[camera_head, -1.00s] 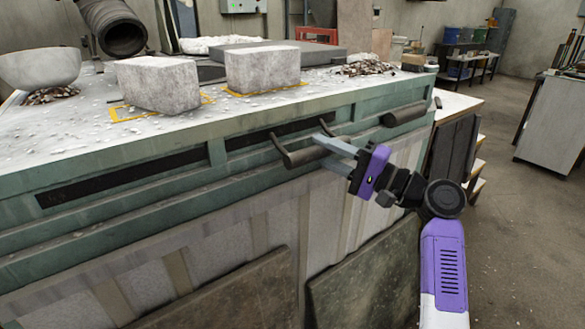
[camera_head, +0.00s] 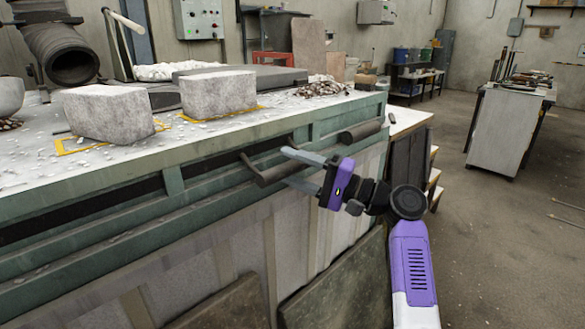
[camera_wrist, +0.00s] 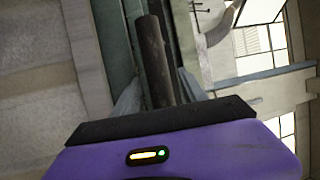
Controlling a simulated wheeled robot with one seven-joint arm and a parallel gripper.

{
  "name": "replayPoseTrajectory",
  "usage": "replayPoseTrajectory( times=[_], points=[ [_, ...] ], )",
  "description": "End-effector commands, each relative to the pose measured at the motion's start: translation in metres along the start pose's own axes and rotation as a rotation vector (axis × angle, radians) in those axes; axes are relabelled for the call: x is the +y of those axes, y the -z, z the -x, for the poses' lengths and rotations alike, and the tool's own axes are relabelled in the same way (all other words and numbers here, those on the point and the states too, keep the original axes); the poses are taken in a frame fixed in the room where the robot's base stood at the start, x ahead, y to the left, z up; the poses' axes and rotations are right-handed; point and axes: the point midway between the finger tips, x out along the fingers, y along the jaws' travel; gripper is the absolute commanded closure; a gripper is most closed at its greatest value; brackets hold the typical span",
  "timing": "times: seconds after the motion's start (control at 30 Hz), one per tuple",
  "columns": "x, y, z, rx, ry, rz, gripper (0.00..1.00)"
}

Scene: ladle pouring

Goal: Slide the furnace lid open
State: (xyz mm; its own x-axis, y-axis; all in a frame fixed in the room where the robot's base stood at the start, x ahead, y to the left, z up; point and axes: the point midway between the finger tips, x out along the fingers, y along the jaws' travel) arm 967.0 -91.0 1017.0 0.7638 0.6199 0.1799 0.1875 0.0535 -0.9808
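The furnace is a long green-framed bench with a pale, debris-strewn top (camera_head: 225,127). A dark slot runs along its front. A dark bar handle (camera_head: 268,176) sticks out from the front at this slot; it also shows in the wrist view (camera_wrist: 154,62). My gripper (camera_head: 294,169) is at the right end of the handle, one finger above it and one below. In the wrist view, the fingers (camera_wrist: 158,93) stand apart with the handle between them and a gap on each side. I cannot tell which panel is the lid.
Two grey blocks (camera_head: 108,110) (camera_head: 218,92) stand on the top, with a dark flat slab (camera_head: 275,79) behind them. Another dark bar (camera_head: 359,132) is on the front farther right. A stone panel (camera_head: 335,285) leans below. Open floor (camera_head: 510,235) lies to the right.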

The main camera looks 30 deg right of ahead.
Motion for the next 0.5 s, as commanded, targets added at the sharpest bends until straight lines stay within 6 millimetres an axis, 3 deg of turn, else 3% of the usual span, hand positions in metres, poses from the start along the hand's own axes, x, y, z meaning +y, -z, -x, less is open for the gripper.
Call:
replayPoseTrajectory(
  times=[0.23, 0.5],
  points=[
    [0.001, 0.001, 0.01, 0.004, 0.0, -0.001, 0.5],
    [0.0, 0.001, 0.052, 0.003, 0.0, 0.0, 0.5]
  ],
)
